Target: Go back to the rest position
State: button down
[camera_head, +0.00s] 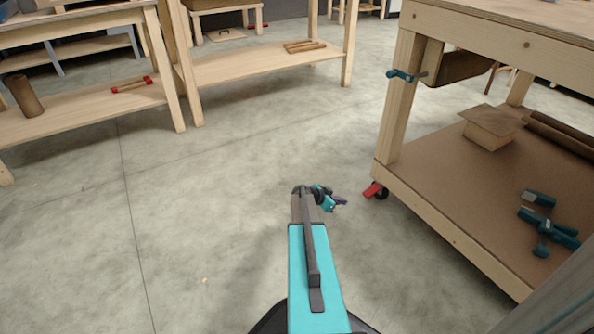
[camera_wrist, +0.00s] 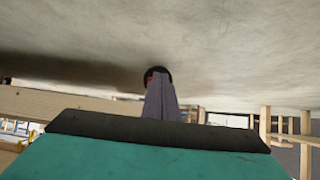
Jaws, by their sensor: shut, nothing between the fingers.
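My gripper (camera_head: 340,202) is low over the concrete floor in the middle of the head view, at the end of my teal and black arm. Its fingers point right, toward the near corner of the workbench. In the wrist view, the grey fingers (camera_wrist: 160,84) are together, with nothing held between them. My teal and black housing fills the bottom of that view. The wrist view appears upside down, with the floor at the top.
A wooden workbench (camera_head: 448,230) with a brown lower shelf stands close on the right. Clamps (camera_head: 545,225) lie on the shelf. More wooden benches (camera_head: 255,66) stand behind. The floor at left is clear.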

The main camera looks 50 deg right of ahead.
jog(key=shift+w+r, duration=0.1)
jog(key=w+a+r+n+t+p, duration=0.25)
jog(key=w+a+r+p, duration=0.45)
jog(key=w+a+p, duration=0.45)
jog(key=w+a+r+n+y+p, duration=0.1)
jog(key=a+r+n+p, duration=0.15)
jog(key=a+p, duration=0.6)
jog(key=w+a+r+n+y+p, duration=0.1)
jog(key=a+r+p, duration=0.25)
jog(key=a, duration=0.95)
jog(key=s+a+r+n+g+y+p, duration=0.1)
jog(key=s+a+r+n+p, duration=0.3)
jog(key=s+a, duration=0.4)
jog(key=s+a+r+n+g+y+p, duration=0.1)
jog(key=s+a+r+n+y+p, duration=0.3)
jog(key=a, duration=1.2)
jog(key=s+a+r+n+g+y+p, duration=0.2)
jog(key=s+a+r+n+y+p, duration=0.1)
jog(key=s+a+r+n+p, duration=0.3)
jog(key=s+a+n+p, duration=0.2)
jog(key=s+a+p, duration=0.2)
jog(key=s+a, duration=0.2)
jog(key=shift+s, duration=0.75)
